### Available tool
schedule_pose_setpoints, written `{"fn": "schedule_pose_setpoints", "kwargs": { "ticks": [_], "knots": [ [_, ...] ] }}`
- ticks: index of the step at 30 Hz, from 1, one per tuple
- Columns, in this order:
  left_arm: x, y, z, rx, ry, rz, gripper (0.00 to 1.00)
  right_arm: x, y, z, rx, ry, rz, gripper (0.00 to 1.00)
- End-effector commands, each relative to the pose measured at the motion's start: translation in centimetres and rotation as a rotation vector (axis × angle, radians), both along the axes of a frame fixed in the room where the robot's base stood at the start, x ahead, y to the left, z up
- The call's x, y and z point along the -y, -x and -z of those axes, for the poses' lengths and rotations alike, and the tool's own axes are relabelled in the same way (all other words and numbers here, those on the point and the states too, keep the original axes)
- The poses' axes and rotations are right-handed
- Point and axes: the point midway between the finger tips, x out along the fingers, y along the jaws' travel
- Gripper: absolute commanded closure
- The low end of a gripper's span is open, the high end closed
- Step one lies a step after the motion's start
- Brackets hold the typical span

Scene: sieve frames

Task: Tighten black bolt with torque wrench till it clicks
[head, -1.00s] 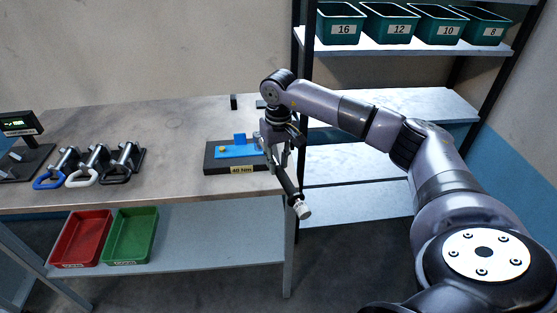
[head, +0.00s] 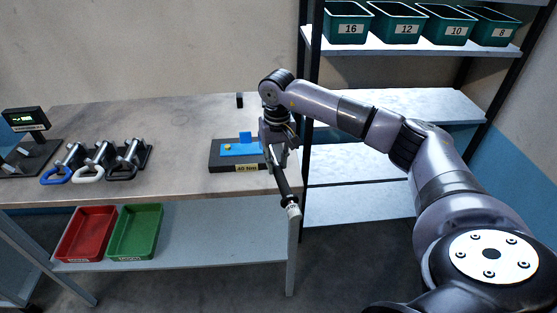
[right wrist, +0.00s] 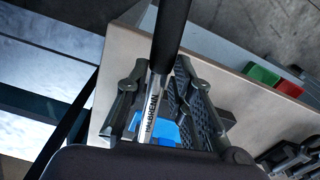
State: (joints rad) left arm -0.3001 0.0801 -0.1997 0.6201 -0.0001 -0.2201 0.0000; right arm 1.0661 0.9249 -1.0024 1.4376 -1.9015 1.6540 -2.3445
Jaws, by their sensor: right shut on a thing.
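My right gripper (head: 273,143) is shut on the torque wrench (head: 281,183), at the right end of the table. In the right wrist view the gripper (right wrist: 158,90) has its fingers around the wrench's lettered metal shaft (right wrist: 152,103), below the black handle (right wrist: 172,32). The handle slants down past the table's front edge to a pale end. The wrench's head is hidden by the gripper. Three metal bolt-like pieces with blue, white and black loops lie at the left; the black-looped one (head: 125,172) is rightmost. My left gripper is out of view.
A small display (head: 24,117) stands far left. Red (head: 87,233) and green (head: 135,232) trays are on the lower shelf. A rack (head: 313,110) stands right. Mid-table is clear.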

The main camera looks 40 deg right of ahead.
Motion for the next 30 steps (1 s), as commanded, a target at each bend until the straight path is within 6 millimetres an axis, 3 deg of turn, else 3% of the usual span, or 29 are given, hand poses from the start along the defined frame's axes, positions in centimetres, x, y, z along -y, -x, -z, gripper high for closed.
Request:
{"fn": "schedule_pose_setpoints", "kwargs": {
  "ticks": [30],
  "knots": [
    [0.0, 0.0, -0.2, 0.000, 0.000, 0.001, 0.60, -1.5, -0.8, -0.2, 0.004, 0.000, 0.121, 1.00]
  ]
}}
